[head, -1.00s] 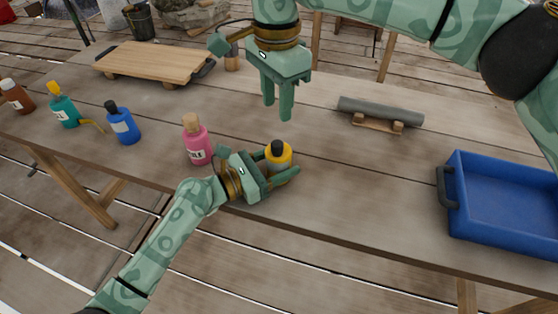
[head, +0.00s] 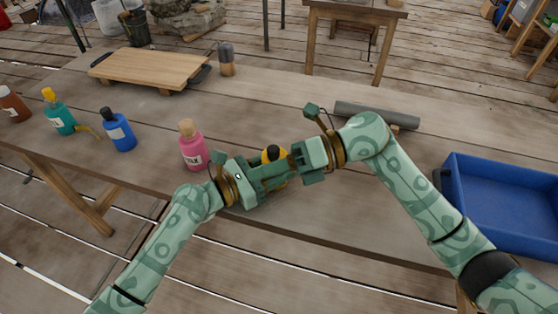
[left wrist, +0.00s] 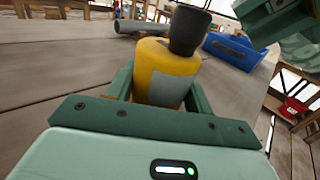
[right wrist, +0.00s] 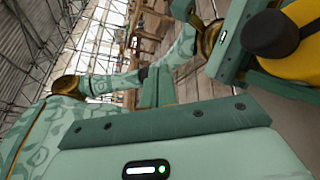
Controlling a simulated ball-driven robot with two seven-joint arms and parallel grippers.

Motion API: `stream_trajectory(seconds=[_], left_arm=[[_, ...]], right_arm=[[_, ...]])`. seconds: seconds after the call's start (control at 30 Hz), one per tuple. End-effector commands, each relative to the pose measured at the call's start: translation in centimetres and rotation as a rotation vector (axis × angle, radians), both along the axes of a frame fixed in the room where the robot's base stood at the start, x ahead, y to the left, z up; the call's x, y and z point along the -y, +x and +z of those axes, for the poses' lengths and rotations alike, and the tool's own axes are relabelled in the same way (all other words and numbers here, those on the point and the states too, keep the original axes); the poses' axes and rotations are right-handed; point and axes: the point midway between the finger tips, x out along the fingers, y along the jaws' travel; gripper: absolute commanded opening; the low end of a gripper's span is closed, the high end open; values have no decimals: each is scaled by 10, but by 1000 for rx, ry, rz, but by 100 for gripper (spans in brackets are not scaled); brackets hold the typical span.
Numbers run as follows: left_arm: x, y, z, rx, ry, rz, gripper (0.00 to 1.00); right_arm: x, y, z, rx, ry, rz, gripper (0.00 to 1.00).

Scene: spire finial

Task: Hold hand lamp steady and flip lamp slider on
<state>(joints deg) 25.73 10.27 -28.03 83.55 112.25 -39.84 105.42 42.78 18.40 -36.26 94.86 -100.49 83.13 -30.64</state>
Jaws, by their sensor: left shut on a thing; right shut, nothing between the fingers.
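The hand lamp (head: 272,154) is a yellow, bottle-shaped body with a black top, standing near the table's front edge. In the left wrist view the lamp (left wrist: 165,72) sits between the fingers of my left gripper (head: 270,178), which is shut on it. A grey patch shows on its side there; I cannot make out a slider. My right gripper (head: 294,163) is shut and empty, close beside the lamp on its right in the head view. Its shut fingers (right wrist: 158,88) show in the right wrist view with the lamp (right wrist: 300,45) at the right. Whether it touches the lamp is unclear.
A pink bottle (head: 191,148) stands just left of my left gripper. Blue (head: 119,132), teal (head: 60,117) and brown bottles stand further left. A wooden board (head: 150,68) lies at the back left, a grey tube (head: 378,112) behind my right arm, a blue tray (head: 500,195) at right.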

Motion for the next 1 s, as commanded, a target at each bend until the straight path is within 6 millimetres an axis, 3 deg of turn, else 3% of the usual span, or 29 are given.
stream_trajectory(seconds=[0.2,0.4,0.8,1.0], left_arm=[[0,0,0,-1,0,-1,26],[0,0,0,0,1,-1,26],[0,0,0,0,0,0,26],[0,0,0,0,0,0,26]], right_arm=[[68,2,-28,-406,136,-312,0],[101,1,-39,-571,189,-438,0],[105,1,-41,-591,195,-453,0],[86,4,-40,-591,197,-450,0]])
